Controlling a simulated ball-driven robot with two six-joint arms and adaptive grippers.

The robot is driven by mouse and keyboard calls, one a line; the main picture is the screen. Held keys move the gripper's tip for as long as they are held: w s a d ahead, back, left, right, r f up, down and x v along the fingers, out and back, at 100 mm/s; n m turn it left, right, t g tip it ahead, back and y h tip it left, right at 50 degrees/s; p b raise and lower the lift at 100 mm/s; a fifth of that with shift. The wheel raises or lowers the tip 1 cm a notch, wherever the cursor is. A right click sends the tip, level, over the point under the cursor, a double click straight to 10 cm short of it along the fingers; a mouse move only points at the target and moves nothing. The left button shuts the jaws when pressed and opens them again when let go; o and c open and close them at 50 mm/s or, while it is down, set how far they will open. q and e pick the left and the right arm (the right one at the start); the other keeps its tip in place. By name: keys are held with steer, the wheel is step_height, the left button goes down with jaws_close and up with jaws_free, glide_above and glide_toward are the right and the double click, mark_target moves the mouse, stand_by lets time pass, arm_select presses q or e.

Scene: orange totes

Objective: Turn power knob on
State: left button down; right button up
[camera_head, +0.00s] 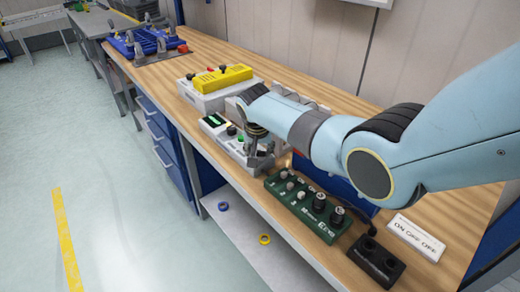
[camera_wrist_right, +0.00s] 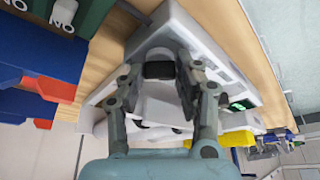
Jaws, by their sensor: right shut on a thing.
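The white control box (camera_head: 227,143) stands on the wooden bench, with a green-lit display (camera_head: 213,121) and small coloured buttons on its sloped top. My right gripper (camera_head: 262,150) is over the near right end of this box. In the right wrist view my right gripper (camera_wrist_right: 159,62) has its two fingers shut around a dark knob (camera_wrist_right: 158,70) on the white box (camera_wrist_right: 220,62). The fingers hide the knob's sides, and no on/off marking can be read there. In the head view the gripper covers the knob. My left gripper is out of view.
A green box with several knobs (camera_head: 304,206) is just in front of my right arm. A black socket block (camera_head: 376,262) and a white label plate (camera_head: 416,237) are nearer. A yellow-topped box (camera_head: 222,80) and a blue tray (camera_head: 148,44) stand farther back.

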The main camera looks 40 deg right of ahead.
stand_by(0.4)
steer(key=o, duration=1.1)
steer(key=shift+o, duration=0.2)
steer(key=shift+r, duration=0.1)
steer(key=v, duration=1.2)
